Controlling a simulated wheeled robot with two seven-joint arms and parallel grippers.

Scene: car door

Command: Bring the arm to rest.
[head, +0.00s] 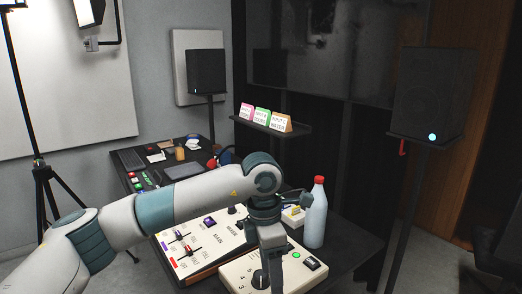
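My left arm (180,200) comes in from the lower left, white with teal bands, and reaches over the desk. It bends down at the wrist, and my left gripper (275,272) hangs over the front cream control box (310,275). The fingers are seen from above against the box, so whether they are open or shut is unclear. I cannot tell whether they touch the box. My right gripper is out of view.
Behind are a slider panel (190,252), a red-capped bottle (315,220) standing close right of the wrist, and a shelf (270,126) with several small cards. A speaker (428,95) on a stand is at the right, a tripod (45,190) at the left.

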